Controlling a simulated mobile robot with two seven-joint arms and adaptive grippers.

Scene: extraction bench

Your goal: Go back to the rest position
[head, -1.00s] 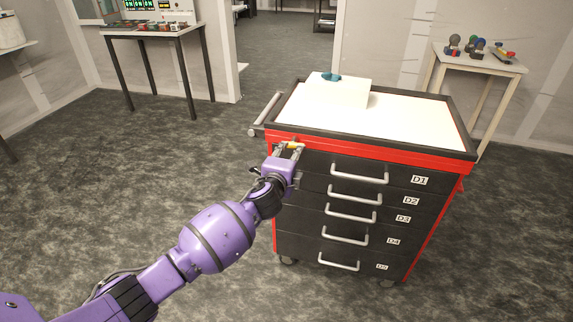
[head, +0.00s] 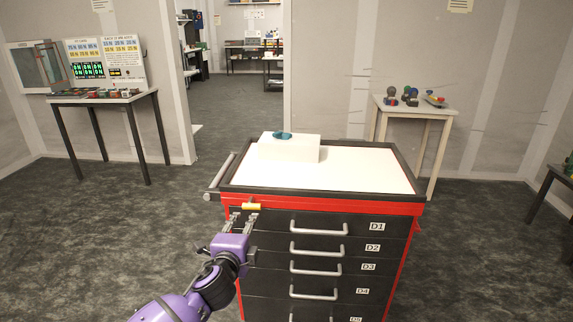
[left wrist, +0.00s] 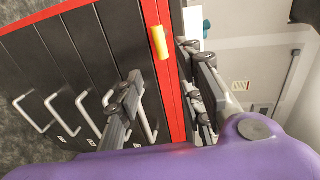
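My left gripper (head: 243,215) is in front of the upper left corner of the black and red drawer cart (head: 330,207). Its two fingers are spread apart with nothing held between them. In the left wrist view the gripper (left wrist: 160,65) shows the same wide gap. A small yellow cylinder-like piece (head: 251,206) is at the cart's red top edge, just beyond the fingertips. It also shows in the left wrist view (left wrist: 158,42), against the red edge. My right gripper is in neither view.
A white box (head: 290,150) with a teal object (head: 281,135) on it stands on the cart's white top. The cart's drawers, with grey handles, look shut. Side tables stand at back left (head: 100,97) and back right (head: 414,109). Open carpet lies left of the cart.

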